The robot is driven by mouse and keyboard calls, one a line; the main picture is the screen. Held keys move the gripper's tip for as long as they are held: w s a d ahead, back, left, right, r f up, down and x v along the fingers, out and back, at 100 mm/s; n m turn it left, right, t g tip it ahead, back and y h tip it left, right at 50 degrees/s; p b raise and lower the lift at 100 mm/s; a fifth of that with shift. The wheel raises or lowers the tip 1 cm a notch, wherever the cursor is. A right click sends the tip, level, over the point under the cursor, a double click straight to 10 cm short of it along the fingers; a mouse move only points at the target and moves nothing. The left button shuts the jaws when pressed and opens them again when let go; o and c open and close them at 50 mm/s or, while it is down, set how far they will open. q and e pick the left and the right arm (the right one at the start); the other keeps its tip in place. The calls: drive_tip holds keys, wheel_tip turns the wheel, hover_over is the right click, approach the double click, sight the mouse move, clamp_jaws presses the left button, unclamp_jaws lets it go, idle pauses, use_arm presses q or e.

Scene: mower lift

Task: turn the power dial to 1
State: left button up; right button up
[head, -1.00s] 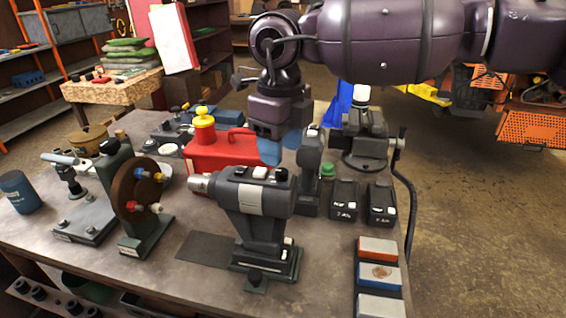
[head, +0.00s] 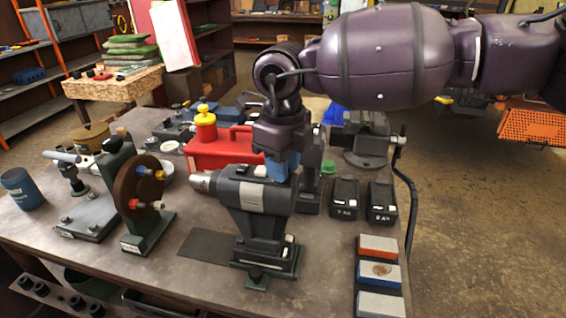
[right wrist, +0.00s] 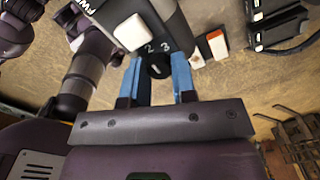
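The grey and black power tool (head: 262,195) stands upright on its green-edged base on the bench. In the right wrist view the black power dial (right wrist: 159,69) is on the tool's end, with the numbers 1, 2 and 3 by it; its exact setting is hard to read. My right gripper (head: 281,168) is at the tool's top right end. Its blue fingers, also in the right wrist view (right wrist: 160,68), stand open on either side of the dial, with small gaps visible. In the head view the gripper covers the dial. My left gripper is out of view.
A red case (head: 215,150) sits behind the tool. Two black batteries (head: 343,199) stand to its right, and a rack of coloured blocks (head: 378,270) lies at front right. A brown disc on a green stand (head: 138,195) is to the left.

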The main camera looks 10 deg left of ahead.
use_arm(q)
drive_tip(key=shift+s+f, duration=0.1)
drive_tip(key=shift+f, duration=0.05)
use_arm(e)
drive_tip(key=shift+c, duration=0.4)
drive_tip(key=shift+n+b, duration=0.35)
drive_tip(key=shift+n, duration=0.05)
drive_tip(key=shift+f+n+b, duration=0.1)
drive_tip(key=shift+n+b, duration=0.6)
drive_tip(key=shift+n, duration=0.3)
drive_tip(key=n+b, duration=0.1)
drive_tip(key=n, duration=0.2)
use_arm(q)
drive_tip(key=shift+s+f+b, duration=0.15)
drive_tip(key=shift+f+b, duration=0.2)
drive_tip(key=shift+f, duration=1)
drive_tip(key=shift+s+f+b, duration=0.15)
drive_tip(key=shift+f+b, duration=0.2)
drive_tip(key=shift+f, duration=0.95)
use_arm(e)
drive_tip(key=shift+n, duration=1.2)
drive_tip(key=shift+r, duration=0.2)
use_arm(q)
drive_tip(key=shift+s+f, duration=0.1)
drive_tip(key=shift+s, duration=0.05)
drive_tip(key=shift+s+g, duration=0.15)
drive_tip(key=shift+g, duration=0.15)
use_arm(e)
drive_tip(key=o, duration=0.9)
drive_tip(key=shift+o, duration=0.2)
